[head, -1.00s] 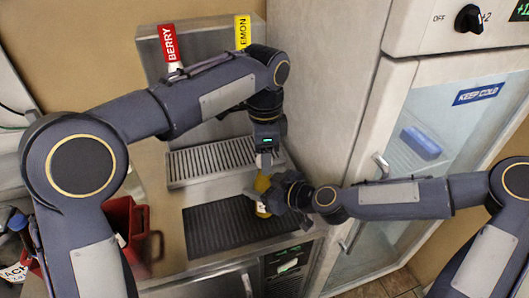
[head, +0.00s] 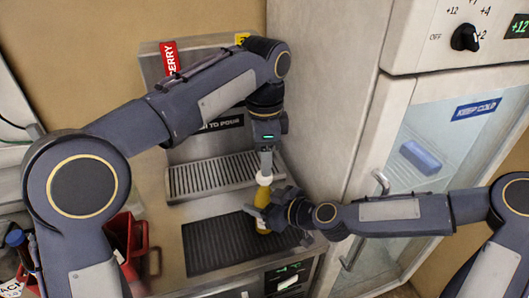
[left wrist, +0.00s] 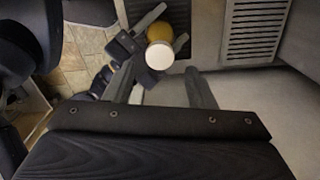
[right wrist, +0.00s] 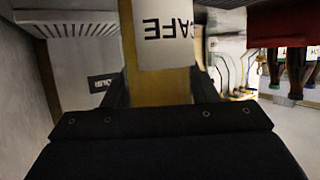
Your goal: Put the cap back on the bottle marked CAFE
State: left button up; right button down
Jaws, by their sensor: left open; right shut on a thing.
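The amber bottle (head: 262,198) stands roughly upright over the dark mat. Its white CAFE label (right wrist: 166,40) shows upside down in the right wrist view. My right gripper (head: 268,214) is shut on the bottle's side. A white cap (head: 264,180) is at the bottle's top, and the cap also shows as a pale disc in the left wrist view (left wrist: 159,55), overlapping the amber bottle (left wrist: 171,38). I cannot tell how firmly it sits. My left gripper (head: 265,166) is open, pointing down just above the cap, with the cap just beyond its fingertips.
A dark ribbed mat (head: 215,245) and a metal drip grate (head: 205,179) lie on the counter. A red bin (head: 128,245) stands left. The tall fridge (head: 400,140) with a glass door is close on the right. Red BERRY (head: 169,57) and yellow tags stand behind.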

pick_arm(q)
jog(key=n, duration=0.5)
jog(key=shift+r, duration=0.35)
jog(key=n, duration=0.2)
jog(key=shift+r+n, duration=0.25)
jog(key=shift+n, duration=0.05)
jog(key=n, duration=0.2)
jog(key=r+n, duration=0.1)
jog(key=n, duration=0.1)
jog(key=shift+r+n, duration=0.1)
jog(key=shift+n, duration=0.2)
jog(key=n, duration=0.1)
jog(key=r+n, duration=0.1)
jog(key=n, duration=0.1)
jog(key=shift+r+n, duration=0.1)
jog(key=shift+n, duration=0.2)
jog(key=shift+f, duration=4.05)
jog(key=shift+c, duration=0.4)
jog(key=c, duration=0.9)
jog(key=o, duration=1.1)
